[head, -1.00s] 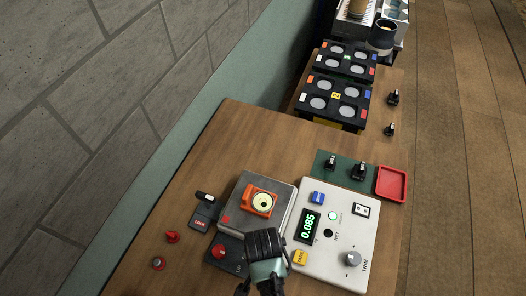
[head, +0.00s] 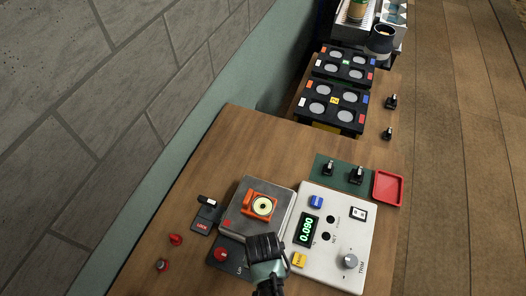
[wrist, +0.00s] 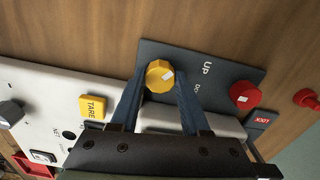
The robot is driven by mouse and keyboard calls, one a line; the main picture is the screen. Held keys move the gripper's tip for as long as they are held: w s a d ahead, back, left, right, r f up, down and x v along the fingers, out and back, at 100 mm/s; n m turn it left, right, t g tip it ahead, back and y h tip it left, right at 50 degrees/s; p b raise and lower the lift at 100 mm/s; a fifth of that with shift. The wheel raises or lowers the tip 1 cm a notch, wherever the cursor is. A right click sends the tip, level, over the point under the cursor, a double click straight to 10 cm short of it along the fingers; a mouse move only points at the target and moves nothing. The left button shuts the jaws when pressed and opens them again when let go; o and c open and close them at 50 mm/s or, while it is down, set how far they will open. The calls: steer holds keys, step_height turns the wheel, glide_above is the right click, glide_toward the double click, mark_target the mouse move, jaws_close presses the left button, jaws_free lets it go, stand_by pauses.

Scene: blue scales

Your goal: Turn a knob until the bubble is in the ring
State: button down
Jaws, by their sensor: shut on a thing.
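The bubble level (head: 262,206) is an orange block with a pale round vial, on the grey scale pan (head: 243,190). The bubble is too small to place against the ring. In the wrist view, my gripper (wrist: 158,88) is shut on a yellow knob (wrist: 159,74) with a white mark. The knob stands on a dark plate (wrist: 205,75) lettered "UP". A red knob (wrist: 243,95), also in the head view (head: 221,253), is on the same plate. In the head view, my gripper (head: 265,248) hides the yellow knob.
The white panel (head: 338,198) has a display (head: 308,230) reading 0.090, a yellow TARE button (head: 299,260) and a grey TRIM knob (head: 349,262). A red tray (head: 388,188) and black racks (head: 334,107) stand beyond.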

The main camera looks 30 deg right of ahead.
stand_by(0.3)
steer(key=shift+c, duration=1.9)
jaws_free()
step_height(320, 180, up, 13)
steer(key=b, duration=0.1)
steer(key=shift+b, duration=0.35)
steer(key=shift+w, duration=0.1)
